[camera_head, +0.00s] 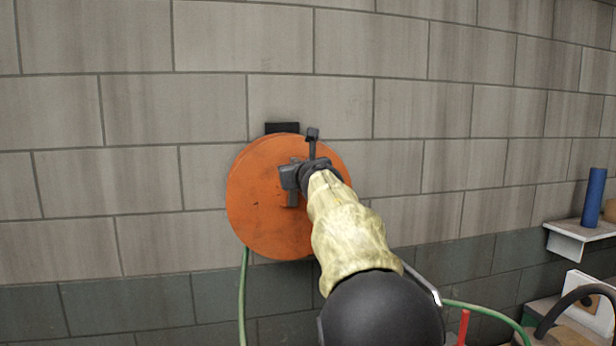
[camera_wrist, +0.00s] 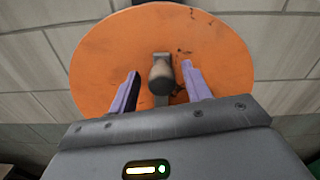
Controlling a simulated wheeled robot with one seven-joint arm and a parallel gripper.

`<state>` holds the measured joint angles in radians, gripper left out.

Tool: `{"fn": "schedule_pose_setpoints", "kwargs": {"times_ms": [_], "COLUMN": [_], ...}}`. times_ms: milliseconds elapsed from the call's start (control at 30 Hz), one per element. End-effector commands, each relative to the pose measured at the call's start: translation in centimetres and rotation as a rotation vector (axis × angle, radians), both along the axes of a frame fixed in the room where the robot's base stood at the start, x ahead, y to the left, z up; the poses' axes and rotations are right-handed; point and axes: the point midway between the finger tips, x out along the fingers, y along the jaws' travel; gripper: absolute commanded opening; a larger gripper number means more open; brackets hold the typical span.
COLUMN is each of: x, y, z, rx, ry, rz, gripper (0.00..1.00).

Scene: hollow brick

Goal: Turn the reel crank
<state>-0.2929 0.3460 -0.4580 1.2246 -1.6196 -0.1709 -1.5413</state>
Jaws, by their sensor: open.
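The orange reel (camera_head: 262,205) hangs on the brick wall from a dark bracket (camera_head: 282,128). In the wrist view the orange reel disc (camera_wrist: 110,65) fills the upper middle. My gripper (camera_wrist: 160,82) is open, with one finger on each side of the knob and a gap on both sides. In the head view my gripper (camera_head: 291,180) is in front of the reel and hides much of the crank.
A green hose (camera_head: 243,300) hangs below the reel. At the right, a small white shelf (camera_head: 580,232) carries a blue cylinder (camera_head: 593,197). Below it are a white box (camera_head: 590,300), a red upright item (camera_head: 463,328) and more green hose. The wall left of the reel is clear.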

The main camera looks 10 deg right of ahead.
Motion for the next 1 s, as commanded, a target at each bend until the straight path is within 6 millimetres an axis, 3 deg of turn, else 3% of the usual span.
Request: {"fn": "schedule_pose_setpoints", "kwargs": {"times_ms": [1000], "x": [-14.9], "y": [-0.5], "z": [0.0], "rx": [0.002], "ry": [0.0], "rz": [0.0], "gripper": [0.48]}}
